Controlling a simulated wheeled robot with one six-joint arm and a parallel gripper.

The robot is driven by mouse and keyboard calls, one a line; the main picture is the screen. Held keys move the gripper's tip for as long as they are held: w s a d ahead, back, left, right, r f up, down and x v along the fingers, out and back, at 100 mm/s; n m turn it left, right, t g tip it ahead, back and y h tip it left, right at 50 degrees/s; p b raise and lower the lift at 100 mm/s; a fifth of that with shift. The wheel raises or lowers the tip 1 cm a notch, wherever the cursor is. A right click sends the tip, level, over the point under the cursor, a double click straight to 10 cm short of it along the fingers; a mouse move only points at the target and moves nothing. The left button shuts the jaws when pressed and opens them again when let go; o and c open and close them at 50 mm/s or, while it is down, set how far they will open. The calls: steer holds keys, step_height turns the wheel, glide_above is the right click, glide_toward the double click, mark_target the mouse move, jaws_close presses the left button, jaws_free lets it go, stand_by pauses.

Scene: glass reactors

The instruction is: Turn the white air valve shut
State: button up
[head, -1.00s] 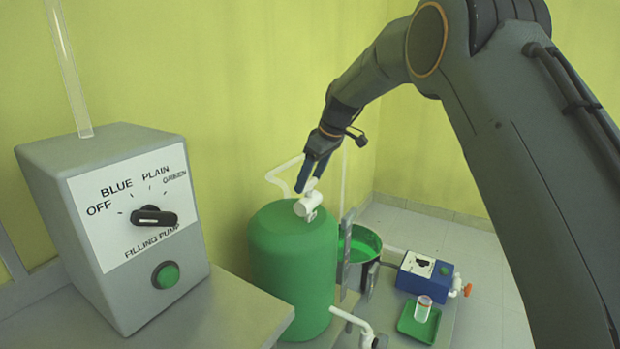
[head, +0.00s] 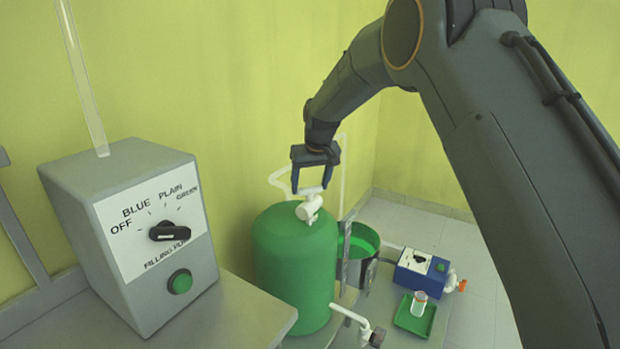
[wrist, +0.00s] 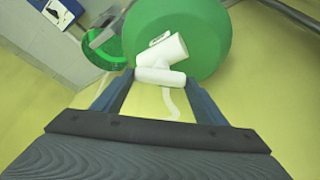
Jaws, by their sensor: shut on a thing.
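The white air valve (head: 308,209) sits on top of the green tank (head: 292,262). Its white handle (head: 311,191) is a short bar at the top of the valve. My gripper (head: 311,188) is over the valve from above, its two blue fingers at the ends of the bar. In the wrist view the valve body (wrist: 166,50) and the handle bar (wrist: 160,78) show, with the bar held between the fingertips of my gripper (wrist: 160,82). The gripper is shut on the handle.
A grey pump box (head: 135,235) with a black dial and green button stands at left. An open vessel of green liquid (head: 358,245) is right of the tank. A blue box (head: 420,272) and green tray (head: 415,316) with a small cup lie farther right. A yellow wall is behind.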

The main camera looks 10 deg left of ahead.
steer(key=m, duration=0.2)
steer(key=m+h, duration=0.1)
steer(key=m, duration=0.1)
steer(key=shift+a+m+t+h+p, duration=0.2)
steer(key=shift+m+t+h+p, duration=0.1)
steer(key=shift+p, duration=0.1)
steer(key=m+h, duration=0.1)
steer(key=m, duration=0.1)
steer(key=m+h+b, duration=0.1)
steer(key=m, duration=0.2)
steer(key=shift+a, duration=0.15)
steer(key=o, duration=1.1)
steer(key=shift+c, duration=0.2)
steer(key=b+v, duration=0.1)
steer(key=v, duration=0.7)
steer(key=shift+w, duration=0.1)
